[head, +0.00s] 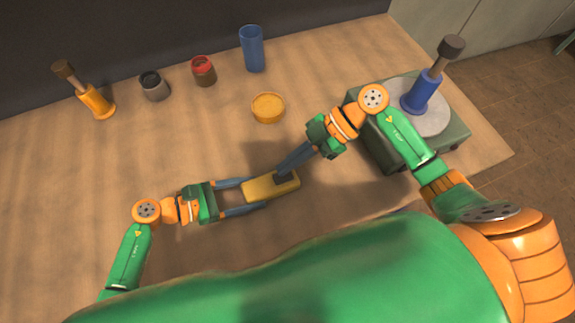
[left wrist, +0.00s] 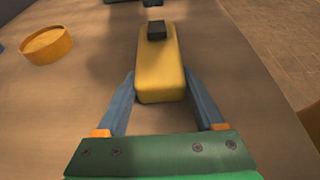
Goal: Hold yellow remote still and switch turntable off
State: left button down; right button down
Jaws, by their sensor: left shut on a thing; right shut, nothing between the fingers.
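The yellow remote (head: 262,188) lies on the table in the head view, with a dark switch (head: 282,177) on its top near the far end. In the left wrist view the remote (left wrist: 160,75) points away from me, with the dark switch (left wrist: 156,30) at its far end. My left gripper (head: 256,193) is shut on the remote, one finger along each side. My right gripper (head: 281,171) is shut and empty, its fingertips at the switch; whether they touch it I cannot tell. The turntable (head: 436,121) is a grey-green box with a round light plate at the right.
A blue-based piece with a dark knob (head: 425,92) stands on the turntable. A yellow round dish (head: 268,107) lies behind the remote. A blue cup (head: 252,50), red-topped jar (head: 203,71), dark jar (head: 153,86) and orange-based piece (head: 96,101) stand along the back. The table's left is clear.

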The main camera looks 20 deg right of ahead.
jog(key=shift+f, duration=1)
jog(key=shift+a+f, duration=0.2)
jog(key=shift+f, duration=0.05)
jog(key=shift+s+a+r, duration=0.1)
jog(key=shift+a+r, duration=0.15)
jog(key=shift+a, duration=0.5)
